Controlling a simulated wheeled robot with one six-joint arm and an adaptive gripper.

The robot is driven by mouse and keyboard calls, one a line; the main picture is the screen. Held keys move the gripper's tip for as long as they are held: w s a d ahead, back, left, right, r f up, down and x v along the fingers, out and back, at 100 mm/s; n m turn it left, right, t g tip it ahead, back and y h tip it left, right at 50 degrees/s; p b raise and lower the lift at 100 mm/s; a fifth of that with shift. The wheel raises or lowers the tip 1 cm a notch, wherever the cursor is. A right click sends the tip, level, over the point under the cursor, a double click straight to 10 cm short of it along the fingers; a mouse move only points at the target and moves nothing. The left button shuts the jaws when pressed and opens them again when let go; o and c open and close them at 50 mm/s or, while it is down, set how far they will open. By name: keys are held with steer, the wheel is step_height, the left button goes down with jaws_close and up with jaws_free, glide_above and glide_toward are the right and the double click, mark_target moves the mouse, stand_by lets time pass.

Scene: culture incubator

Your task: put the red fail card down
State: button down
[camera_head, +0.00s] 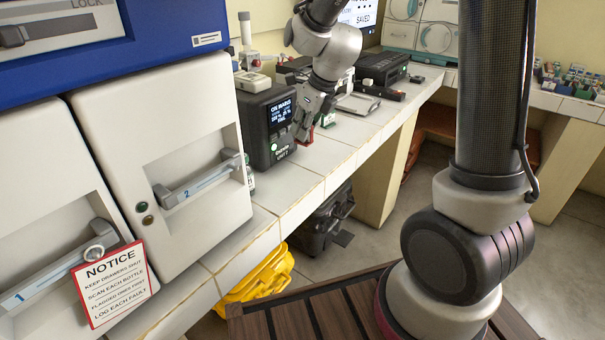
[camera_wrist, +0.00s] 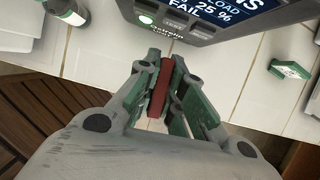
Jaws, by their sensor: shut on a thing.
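The red fail card (camera_wrist: 158,90) is held on edge between the fingers of my gripper (camera_wrist: 167,80), seen in the wrist view. It also shows as a small red patch in the head view (camera_head: 305,138). My gripper (camera_head: 310,125) is over the white tiled counter, just right of a black reader box. I cannot tell whether the card touches the counter. The black reader box (camera_head: 270,125) has a lit screen; in the wrist view the screen (camera_wrist: 240,8) reads "LOAD", "25 %" and "FAIL".
A small green and white block (camera_wrist: 290,69) lies on the counter (camera_wrist: 245,75) right of the gripper. A white, green-banded bottle (camera_wrist: 66,12) is at upper left. The incubator with numbered drawers (camera_head: 165,140) stands left. Bare tiles (camera_head: 325,160) lie in front of the gripper.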

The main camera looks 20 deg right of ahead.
steer(key=shift+s+f, duration=0.15)
steer(key=shift+f, duration=0.15)
step_height(320, 180, down, 9)
steer(key=shift+f, duration=0.2)
steer(key=shift+f, duration=0.1)
steer(key=c, duration=1.5)
jaws_free()
